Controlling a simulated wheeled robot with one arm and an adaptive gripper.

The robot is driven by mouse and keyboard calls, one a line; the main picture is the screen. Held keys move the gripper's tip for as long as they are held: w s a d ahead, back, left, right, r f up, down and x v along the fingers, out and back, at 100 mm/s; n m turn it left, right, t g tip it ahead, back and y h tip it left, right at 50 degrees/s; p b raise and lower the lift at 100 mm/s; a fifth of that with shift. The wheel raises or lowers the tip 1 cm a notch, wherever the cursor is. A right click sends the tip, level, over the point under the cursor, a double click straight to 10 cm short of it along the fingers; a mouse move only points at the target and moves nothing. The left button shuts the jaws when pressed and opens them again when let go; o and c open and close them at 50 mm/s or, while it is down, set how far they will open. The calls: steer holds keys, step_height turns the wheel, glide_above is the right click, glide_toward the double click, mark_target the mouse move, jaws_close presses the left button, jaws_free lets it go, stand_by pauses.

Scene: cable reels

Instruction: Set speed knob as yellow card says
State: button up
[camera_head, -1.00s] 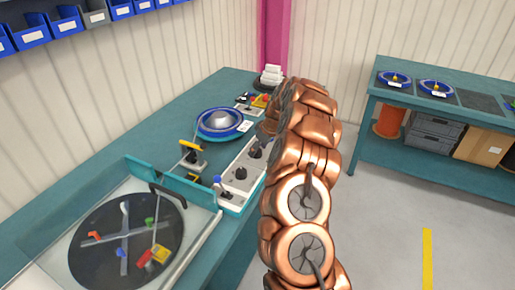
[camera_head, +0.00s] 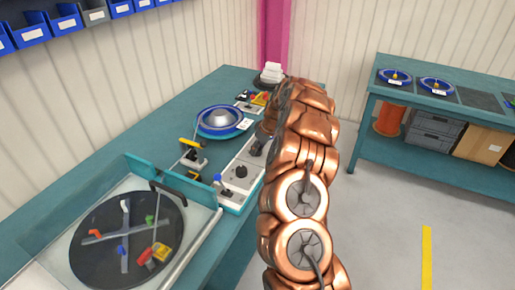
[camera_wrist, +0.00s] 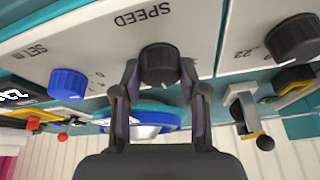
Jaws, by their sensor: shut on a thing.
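The black speed knob (camera_wrist: 159,64) sits on a pale panel (camera_wrist: 70,38) under an upside-down "SPEED" label in the wrist view. My gripper (camera_wrist: 160,82) is shut on this knob, with one finger on each side. In the head view my gripper (camera_head: 262,140) is at the control strip on the bench, partly hidden by my arm. I cannot tell the knob's pointer setting. A small yellow patch (camera_head: 193,176) lies left of the strip, but I cannot tell if it is the card or read any writing.
A blue knob (camera_wrist: 68,84) and another black knob (camera_wrist: 293,38) flank the speed knob. A blue reel (camera_head: 220,121) is behind, left of the strip. A clear-lidded turntable (camera_head: 100,262) fills the near bench end. Open floor (camera_head: 385,225) lies right.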

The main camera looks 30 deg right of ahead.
steer(key=shift+f+m, duration=0.1)
steer(key=shift+m, duration=0.3)
steer(key=shift+s+a+m+h+b, duration=0.1)
steer(key=shift+m+h+b, duration=0.55)
steer(key=shift+m, duration=0.45)
steer(key=m+b, duration=0.1)
steer(key=m, duration=0.1)
steer(key=m+h+b, duration=0.1)
steer(key=m, duration=0.1)
steer(key=shift+f+h, duration=0.15)
steer(key=shift+h, duration=0.1)
steer(key=m+h+b, duration=0.1)
steer(key=m+b, duration=0.2)
steer(key=shift+m, duration=0.4)
steer(key=shift+m+h+b, duration=0.4)
steer(key=shift+m+b, duration=0.2)
steer(key=shift+a+r+g, duration=0.1)
steer(key=shift+r+g, duration=0.15)
steer(key=shift+g, duration=0.05)
steer(key=o, duration=1.1)
steer(key=shift+o, duration=0.2)
